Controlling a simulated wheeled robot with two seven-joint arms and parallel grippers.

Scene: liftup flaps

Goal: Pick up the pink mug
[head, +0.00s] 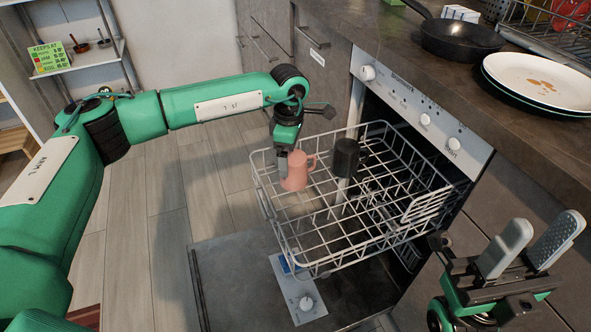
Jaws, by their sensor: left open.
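The pink mug (297,172) sits in the left part of the pulled-out dishwasher rack (316,228), with its handle to the right. My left gripper (283,168) points down at the mug's left side and is open. One finger overlaps the mug's left edge in the view; I cannot tell whether it touches. The other finger is hard to make out. My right gripper (533,243) is at the lower right, far from the mug, with its two fingers apart and nothing between them.
A black cup (345,157) is right of the mug in the rack. The open dishwasher door (235,290) lies below. The counter (420,55) at the upper right holds a black pan (462,40) and stacked plates (540,80). The floor at left is clear.

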